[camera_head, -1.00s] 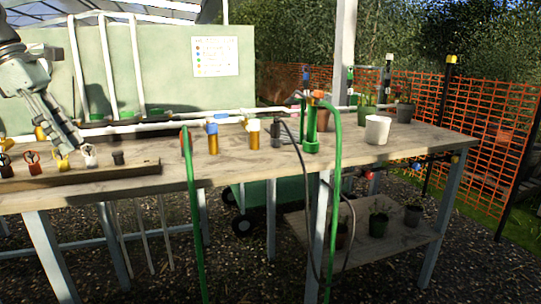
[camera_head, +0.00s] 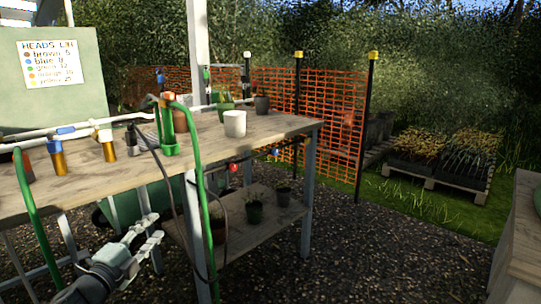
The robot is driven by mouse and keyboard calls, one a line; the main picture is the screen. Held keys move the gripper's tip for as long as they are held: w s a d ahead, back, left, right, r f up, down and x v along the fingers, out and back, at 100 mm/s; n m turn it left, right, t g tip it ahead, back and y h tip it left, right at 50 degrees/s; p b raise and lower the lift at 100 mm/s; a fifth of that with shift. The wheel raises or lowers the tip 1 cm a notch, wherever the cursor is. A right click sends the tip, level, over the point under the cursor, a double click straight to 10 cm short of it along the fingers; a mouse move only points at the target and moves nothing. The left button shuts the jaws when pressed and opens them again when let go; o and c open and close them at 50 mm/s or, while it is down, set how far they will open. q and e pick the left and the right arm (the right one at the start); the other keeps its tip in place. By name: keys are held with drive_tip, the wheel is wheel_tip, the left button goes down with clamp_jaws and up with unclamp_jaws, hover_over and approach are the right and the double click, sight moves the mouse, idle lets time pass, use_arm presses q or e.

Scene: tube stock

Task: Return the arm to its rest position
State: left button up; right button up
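My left gripper (camera_head: 150,232) is low in the head view, in front of the wooden table (camera_head: 285,126) and below its top. Its fingers look parted, with nothing visible between them. My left arm comes up from the bottom left edge behind it. A green hose (camera_head: 208,215) and a dark cable hang from the table just right of the gripper. My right gripper is not in view.
On the table are a white pot (camera_head: 235,123), a brass fitting with a blue top (camera_head: 57,158), and a green hose tap (camera_head: 168,135). A lower shelf (camera_head: 230,222) holds plant pots. The gravel floor (camera_head: 380,250) to the right is clear.

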use_arm(q)
drive_tip(key=s+a+f+n+g+y, duration=0.1)
drive_tip(key=s+f+n+g+y, duration=0.25)
drive_tip(key=s+f+n, duration=0.55)
drive_tip(key=s+f+n+g+y, duration=0.3)
drive_tip(key=s+f+g, duration=0.15)
drive_tip(key=f, duration=0.95)
drive_tip(key=s+d+f+n+g, duration=0.1)
drive_tip(key=s+f+n+g, duration=0.1)
drive_tip(key=s+f, duration=0.2)
drive_tip(key=s+d+f+n+g+h, duration=0.1)
drive_tip(key=s+f, duration=0.3)
drive_tip(key=s, duration=0.6)
drive_tip(key=s+d+f+n+g, duration=0.2)
drive_tip(key=s+d+f+g, duration=0.1)
drive_tip(key=s, duration=0.5)
drive_tip(key=shift+d+f+n+g, duration=0.3)
drive_tip(key=shift+f+g, duration=0.1)
drive_tip(key=shift+f, duration=0.1)
